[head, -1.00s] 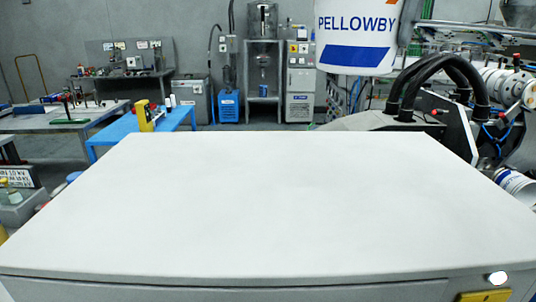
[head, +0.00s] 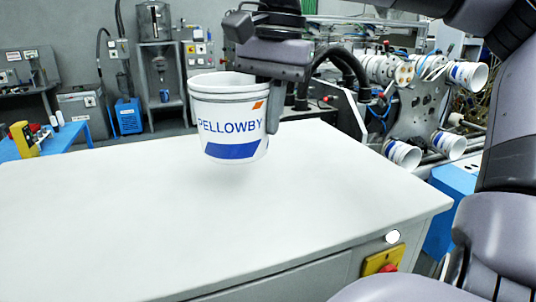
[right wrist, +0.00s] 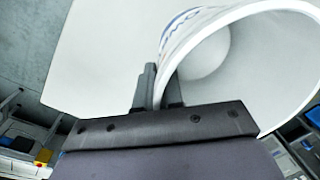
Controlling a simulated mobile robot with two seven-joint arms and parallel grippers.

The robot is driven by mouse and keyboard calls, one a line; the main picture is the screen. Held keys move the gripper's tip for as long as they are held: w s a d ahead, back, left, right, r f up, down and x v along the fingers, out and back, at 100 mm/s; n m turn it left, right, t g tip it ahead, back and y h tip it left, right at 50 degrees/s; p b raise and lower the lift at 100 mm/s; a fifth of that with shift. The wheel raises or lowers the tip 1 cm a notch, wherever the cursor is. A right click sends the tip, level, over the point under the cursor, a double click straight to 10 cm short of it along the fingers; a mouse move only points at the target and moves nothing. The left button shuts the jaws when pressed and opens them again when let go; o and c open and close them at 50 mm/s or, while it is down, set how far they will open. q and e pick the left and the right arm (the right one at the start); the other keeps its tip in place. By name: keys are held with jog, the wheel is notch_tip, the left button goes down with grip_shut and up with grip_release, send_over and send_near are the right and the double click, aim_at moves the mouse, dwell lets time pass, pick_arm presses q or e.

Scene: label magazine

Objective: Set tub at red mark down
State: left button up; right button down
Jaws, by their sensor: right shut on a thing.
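A white tub (head: 215,105) with blue PELLOWBY lettering, a blue panel and a small orange-red patch (head: 258,105) hangs upright over the pale tabletop (head: 130,215). A faint shadow lies below it, so it looks a little above the surface. My right gripper (head: 275,100) is shut on the tub's wall at its right side. In the right wrist view, the fingers (right wrist: 160,90) pinch the wall near the rim of the tub (right wrist: 215,60). No red mark shows on the bare tabletop. My left gripper is not in view.
The tabletop around the tub is clear. A machine (head: 410,105) with several white tubs stands behind the right edge. A yellow plate with a red button (head: 384,262) is on the table's front. A blue bench (head: 70,135) stands at the left.

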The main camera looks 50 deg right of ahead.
notch_tip(320, 180, down, 7)
jog(key=shift+r, duration=0.1)
dwell(0.3)
jog(key=c, duration=1.3)
grip_release()
jog(key=r, duration=0.8)
jog(key=s+r, duration=0.1)
jog(key=r, duration=0.3)
jog(key=shift+d, duration=0.35)
